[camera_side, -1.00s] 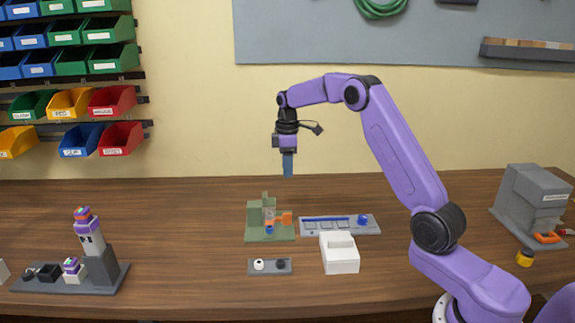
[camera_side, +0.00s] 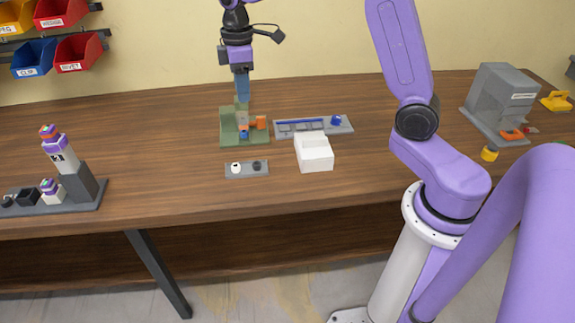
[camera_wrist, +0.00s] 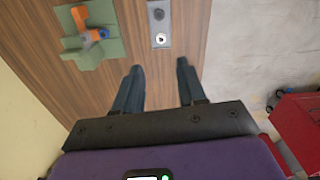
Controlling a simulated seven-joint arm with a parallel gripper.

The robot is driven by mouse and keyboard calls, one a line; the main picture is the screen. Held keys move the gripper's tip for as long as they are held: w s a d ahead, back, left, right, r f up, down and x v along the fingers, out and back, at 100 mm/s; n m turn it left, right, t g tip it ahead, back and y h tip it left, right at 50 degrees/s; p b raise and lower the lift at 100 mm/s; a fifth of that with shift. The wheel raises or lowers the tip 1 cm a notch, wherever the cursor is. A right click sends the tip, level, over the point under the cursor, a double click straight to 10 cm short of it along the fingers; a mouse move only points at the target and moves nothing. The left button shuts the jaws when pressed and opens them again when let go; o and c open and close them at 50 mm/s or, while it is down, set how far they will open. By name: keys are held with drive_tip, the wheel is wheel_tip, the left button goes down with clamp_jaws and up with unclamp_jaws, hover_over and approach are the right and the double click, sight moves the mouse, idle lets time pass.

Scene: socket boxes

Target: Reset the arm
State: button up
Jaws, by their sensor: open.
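My gripper (camera_side: 242,88) hangs pointing down above the table, with its fingertips overlapping the top of the green fixture (camera_side: 230,138) in the side view. In the wrist view my gripper (camera_wrist: 160,78) has its two dark fingers wide apart with nothing between them. The green fixture also shows at the upper left of the wrist view (camera_wrist: 111,48), clear of the fingers. It carries an orange clamp (camera_side: 261,122) and a small blue part (camera_side: 243,134). I cannot tell the height of the fingertips above the fixture.
A grey plate (camera_side: 247,173) with a white and a dark round piece lies in front. A white box (camera_side: 314,155) and a grey tray (camera_side: 345,127) are to the right. A stand (camera_side: 85,199) is far left, a grey machine (camera_side: 500,95) far right.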

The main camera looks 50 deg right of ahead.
drive_tip(key=s+a+n, duration=0.1)
drive_tip(key=s+a, duration=0.2)
drive_tip(key=s, duration=0.5)
drive_tip(key=s+a, duration=0.3)
drive_tip(key=s, duration=0.4)
drive_tip(key=s+d+f+n, duration=0.1)
drive_tip(key=s+d+f, duration=0.1)
drive_tip(key=s, duration=1.6)
drive_tip(key=shift+s+d+f, duration=0.15)
drive_tip(key=shift+d, duration=0.4)
